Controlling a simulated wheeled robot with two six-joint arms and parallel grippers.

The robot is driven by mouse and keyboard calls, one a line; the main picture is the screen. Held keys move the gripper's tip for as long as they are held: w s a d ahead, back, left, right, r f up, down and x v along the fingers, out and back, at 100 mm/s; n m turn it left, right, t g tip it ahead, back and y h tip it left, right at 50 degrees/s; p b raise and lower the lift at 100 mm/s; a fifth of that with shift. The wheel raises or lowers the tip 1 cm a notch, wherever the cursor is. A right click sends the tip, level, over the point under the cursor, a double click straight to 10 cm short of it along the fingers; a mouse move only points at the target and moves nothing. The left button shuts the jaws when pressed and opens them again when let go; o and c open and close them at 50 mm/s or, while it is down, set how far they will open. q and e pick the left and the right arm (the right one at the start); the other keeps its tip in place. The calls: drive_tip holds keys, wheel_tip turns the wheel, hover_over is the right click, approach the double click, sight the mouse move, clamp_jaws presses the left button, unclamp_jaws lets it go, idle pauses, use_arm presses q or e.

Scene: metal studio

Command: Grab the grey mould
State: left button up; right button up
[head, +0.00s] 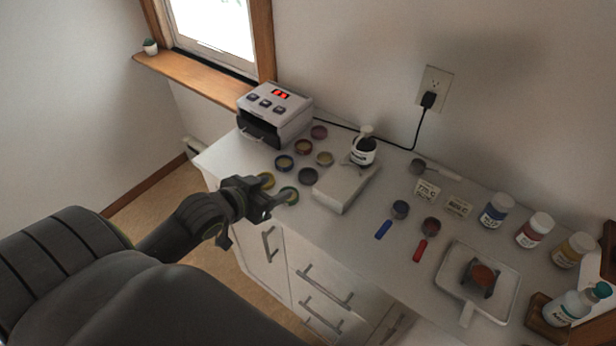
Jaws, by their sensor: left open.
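Several small round moulds with coloured rims sit on the white counter (345,235) in front of the oven. The one that looks dark grey, the grey mould (308,175), lies beside the left end of a pale block. Nearby are a green-rimmed mould (289,195), a yellow-rimmed one (266,180), a blue-rimmed one (284,163), a red-brown one (303,147), a tan one (324,158) and a maroon one (319,132). My left gripper (278,204) is open at the counter's front edge, close to the green-rimmed mould and apart from the grey one. My right gripper is out of view.
The small oven (275,113) with a red display stands behind the moulds. Blue (384,229) and red (420,250) handled scoops, several bottles and a white tray (509,293) stand to the right.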

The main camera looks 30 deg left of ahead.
sight(312, 173)
use_arm(q)
drive_tip(key=p+x, duration=0.1)
drive_tip(key=x, duration=1.3)
drive_tip(key=shift+s+a+f, duration=0.1)
drive_tip(key=shift+f, duration=0.1)
drive_tip(key=shift+c, duration=0.2)
drive_tip(key=c, duration=0.5)
drive_tip(key=shift+c, duration=0.2)
